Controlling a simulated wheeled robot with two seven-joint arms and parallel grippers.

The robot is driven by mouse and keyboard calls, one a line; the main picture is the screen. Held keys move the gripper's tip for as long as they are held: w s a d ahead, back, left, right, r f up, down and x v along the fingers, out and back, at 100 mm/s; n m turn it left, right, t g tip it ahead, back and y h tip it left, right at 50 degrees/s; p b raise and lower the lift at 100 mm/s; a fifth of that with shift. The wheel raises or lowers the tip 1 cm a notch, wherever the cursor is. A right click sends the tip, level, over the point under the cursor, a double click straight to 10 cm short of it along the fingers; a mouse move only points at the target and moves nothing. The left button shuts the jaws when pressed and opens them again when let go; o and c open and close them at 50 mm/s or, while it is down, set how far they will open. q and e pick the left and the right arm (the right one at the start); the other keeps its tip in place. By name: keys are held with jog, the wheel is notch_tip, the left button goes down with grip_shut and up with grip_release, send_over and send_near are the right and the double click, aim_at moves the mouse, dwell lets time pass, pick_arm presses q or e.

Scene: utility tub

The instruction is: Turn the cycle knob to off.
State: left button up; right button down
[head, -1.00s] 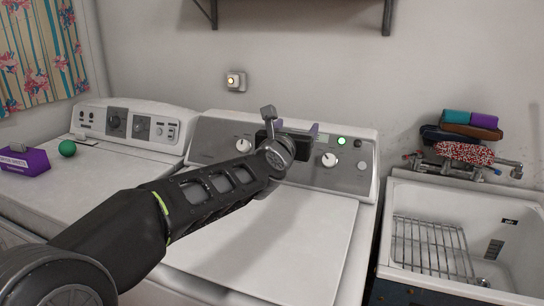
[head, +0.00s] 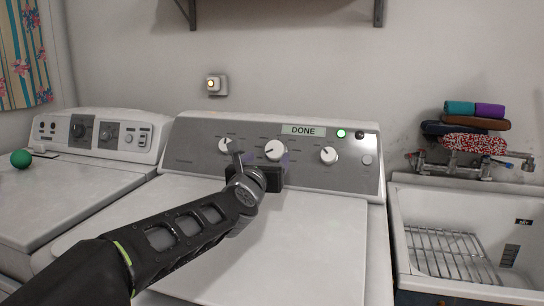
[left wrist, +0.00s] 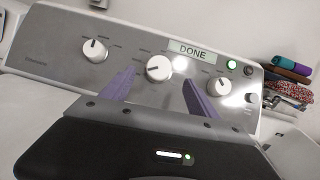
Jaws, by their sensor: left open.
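The washer's grey control panel (head: 200,160) carries three white knobs: a left knob (head: 226,145), a larger middle knob (head: 275,150) and a right knob (head: 328,155). The labels are too small to read, so I cannot tell which is the cycle knob. The middle knob's dark mark points left, slightly down. A display (head: 303,130) above it reads DONE. My left gripper (head: 263,166) is open and empty, just in front of and below the middle knob. In the left wrist view its purple fingers (left wrist: 158,80) stand apart on either side of the middle knob (left wrist: 158,68), without visible contact.
A green light (head: 341,134) glows on the panel. A second machine (head: 80,190) stands at left with a green ball (head: 20,158) on top. A white sink tub (head: 410,230) stands at right, with folded cloths (head: 470,123) behind.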

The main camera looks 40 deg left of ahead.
aim_at(274, 148)
pick_arm(q)
jog(key=p+x, duration=0.1)
jog(key=x, duration=0.7)
jog(key=shift+s, duration=0.1)
jog(key=shift+c, duration=0.6)
